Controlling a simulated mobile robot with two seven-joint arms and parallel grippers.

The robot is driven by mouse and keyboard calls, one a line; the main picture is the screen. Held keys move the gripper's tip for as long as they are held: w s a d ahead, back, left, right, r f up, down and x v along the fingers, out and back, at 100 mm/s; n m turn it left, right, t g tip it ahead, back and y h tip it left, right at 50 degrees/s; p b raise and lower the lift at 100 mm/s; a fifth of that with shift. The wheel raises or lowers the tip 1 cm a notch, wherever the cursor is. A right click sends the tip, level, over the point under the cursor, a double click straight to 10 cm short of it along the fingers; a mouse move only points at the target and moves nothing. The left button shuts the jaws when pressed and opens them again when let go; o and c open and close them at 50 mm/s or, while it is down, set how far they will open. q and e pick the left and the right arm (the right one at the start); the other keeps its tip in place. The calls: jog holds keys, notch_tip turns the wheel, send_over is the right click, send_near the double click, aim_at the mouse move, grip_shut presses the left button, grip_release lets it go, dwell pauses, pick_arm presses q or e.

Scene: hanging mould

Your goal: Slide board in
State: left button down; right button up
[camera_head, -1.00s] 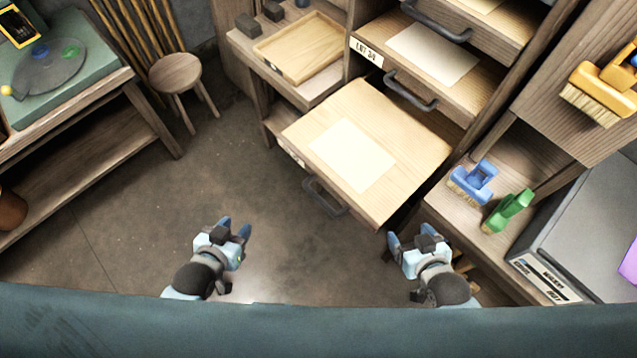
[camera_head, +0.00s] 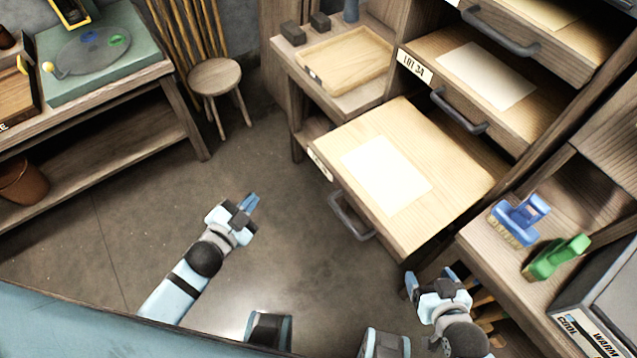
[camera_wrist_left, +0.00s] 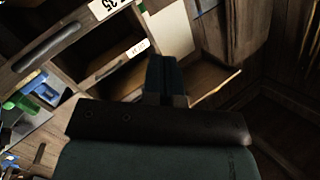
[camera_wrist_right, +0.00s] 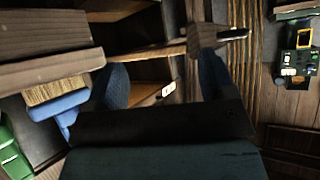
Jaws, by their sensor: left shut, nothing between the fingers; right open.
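The lowest board (camera_head: 447,207) is pulled out of the wooden rack, with a white sheet (camera_head: 387,174) on top and a dark handle (camera_head: 352,217) on its front edge. A higher board (camera_head: 455,55) with its own sheet and handle (camera_head: 459,110) sits further in the rack. My left gripper (camera_head: 250,204) is shut and empty, to the left of the pulled-out board and apart from it. My right gripper (camera_head: 431,277) is open and empty near the board's lower right corner. Its open fingers also show in the right wrist view (camera_wrist_right: 163,84).
A blue brush (camera_head: 520,218) and a green brush (camera_head: 558,257) stand on a shelf at the right. A wooden tray (camera_head: 345,60) lies on a side shelf. A stool (camera_head: 215,78) and a green-topped bench (camera_head: 105,50) are at the left. The floor between is clear.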

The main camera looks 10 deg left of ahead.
aim_at(380, 128)
pick_arm(q)
jog(key=shift+w+d+f+m+g+h+b, duration=1.1)
jog(key=shift+w+f+m+h+b, duration=2.9)
jog(key=shift+m, duration=4.2)
jog(key=x, duration=1.2)
jog(key=shift+s+d+r+b, duration=0.15)
jog(key=shift+d+r+b, duration=0.05)
jog(key=shift+r+b, duration=0.2)
pick_arm(e)
notch_tip(380, 128, down, 8)
jog(key=shift+w+a+f, duration=0.2)
jog(key=shift+w+a, duration=0.25)
pick_arm(q)
jog(key=shift+d, duration=0.1)
jog(key=shift+w+d, duration=0.25)
jog(key=shift+w, duration=0.1)
jog(key=b+x, duration=0.2)
jog(key=x, duration=0.9)
jog(key=b+x, duration=0.3)
jog(key=x, duration=0.8)
jog(key=shift+s+d+f, duration=0.1)
jog(key=shift+d+f, duration=0.05)
jog(key=shift+d, duration=0.25)
jog(key=shift+w+d, duration=0.2)
pick_arm(e)
jog(key=shift+w+a+f+t+y, duration=0.2)
jog(key=shift+a+f+t+y, duration=0.15)
jog(key=shift+f, duration=0.25)
